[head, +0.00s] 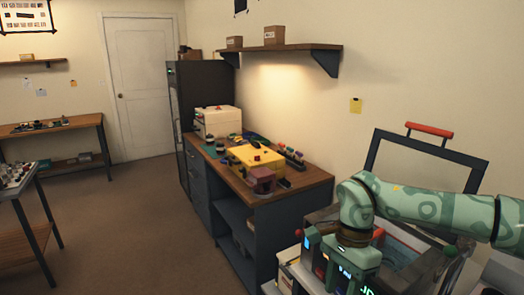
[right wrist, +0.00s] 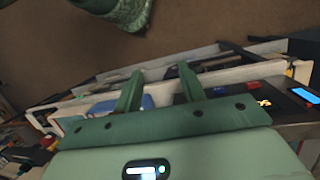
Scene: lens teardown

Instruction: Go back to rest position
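My right arm (head: 430,208), green with a pale pattern, comes in from the right in the head view, its wrist bent down over a cluttered station. The fingers of that gripper do not show there. In the right wrist view my right gripper (right wrist: 160,70) has its two green fingers apart, with nothing visible held between them. Below and beyond the fingers are white-edged trays (right wrist: 215,60) and a dark panel with small lit displays (right wrist: 262,100). My left gripper is in neither view.
An open lid frame (head: 425,160) with a red handle stands behind my right arm. A wooden-topped bench (head: 305,188) holds a yellow box (head: 255,157), a white case (head: 218,121) and small parts. A shelf (head: 290,47) is on the wall.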

